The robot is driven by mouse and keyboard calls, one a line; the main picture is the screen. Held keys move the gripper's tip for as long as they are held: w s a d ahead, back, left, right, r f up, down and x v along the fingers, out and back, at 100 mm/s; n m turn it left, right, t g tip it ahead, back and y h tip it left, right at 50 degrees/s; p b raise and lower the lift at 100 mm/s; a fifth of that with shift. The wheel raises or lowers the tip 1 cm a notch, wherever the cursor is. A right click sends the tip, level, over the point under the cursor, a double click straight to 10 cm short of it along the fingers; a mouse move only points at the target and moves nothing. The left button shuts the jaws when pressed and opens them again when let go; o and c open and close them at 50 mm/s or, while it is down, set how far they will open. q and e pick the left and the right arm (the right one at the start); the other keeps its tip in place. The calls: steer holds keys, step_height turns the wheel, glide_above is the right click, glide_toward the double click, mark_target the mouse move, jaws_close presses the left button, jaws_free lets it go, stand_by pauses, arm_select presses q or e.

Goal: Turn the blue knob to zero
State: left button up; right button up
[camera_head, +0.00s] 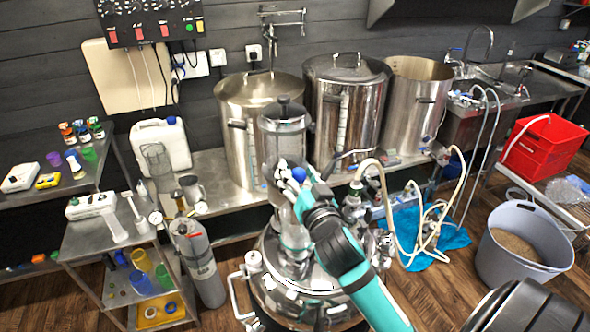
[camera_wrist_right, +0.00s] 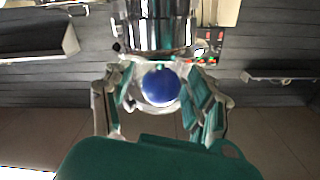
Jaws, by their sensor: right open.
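The round blue knob (camera_wrist_right: 161,86) sits in the middle of the right wrist view, below a shiny steel cylinder. In the head view the blue knob (camera_head: 299,174) shows as a small blue patch at the end of my right arm. My right gripper (camera_wrist_right: 160,95) is open, with one finger on each side of the knob. A gap shows between the knob and the fingers in the wrist view; contact is hard to tell. In the head view my right gripper (camera_head: 290,176) is partly hidden by its own wrist. My left gripper is not in view.
A steel vessel (camera_head: 300,303) stands under my right arm. Large steel pots (camera_head: 345,110) stand on the bench behind. Hoses (camera_head: 395,225) lie to the right, near a grey bucket (camera_head: 522,245). A gas cylinder (camera_head: 195,262) and a metal cart (camera_head: 85,238) are left.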

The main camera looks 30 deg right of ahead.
steer(key=shift+s+a+r, duration=0.1)
steer(key=shift+s, duration=0.2)
steer(key=shift+c, duration=1.5)
steer(key=shift+w, duration=0.15)
steer(key=c, duration=0.4)
jaws_close()
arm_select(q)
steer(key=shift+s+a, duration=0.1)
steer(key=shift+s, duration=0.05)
arm_select(e)
steer(key=shift+w, duration=0.1)
steer(key=shift+y, duration=0.3)
